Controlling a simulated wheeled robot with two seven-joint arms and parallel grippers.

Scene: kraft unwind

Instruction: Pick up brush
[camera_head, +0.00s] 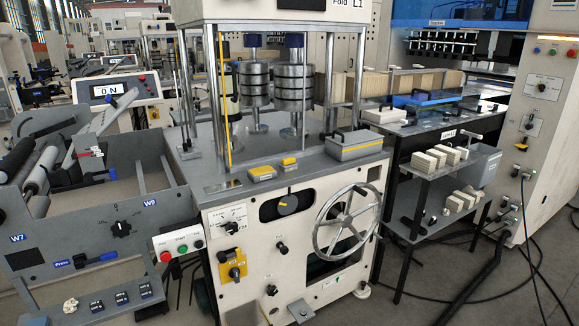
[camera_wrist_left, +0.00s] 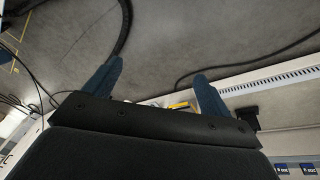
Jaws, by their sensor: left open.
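I cannot pick out a brush for certain in either view. My left gripper (camera_wrist_left: 157,72) shows in the left wrist view with its two blue fingers wide apart and nothing between the tips. Beyond the gripper's dark body, a small yellow piece (camera_wrist_left: 180,105) shows between the fingers, mostly hidden, and I cannot tell what it is. Neither gripper shows in the head view. My right gripper is in neither view.
The central press (camera_head: 285,215) has a handwheel (camera_head: 347,221) and a grey lidded box (camera_head: 355,145) on its deck. A roller machine (camera_head: 85,220) stands left, a shelf cart (camera_head: 440,165) right. Black cables (camera_head: 490,265) lie on the floor.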

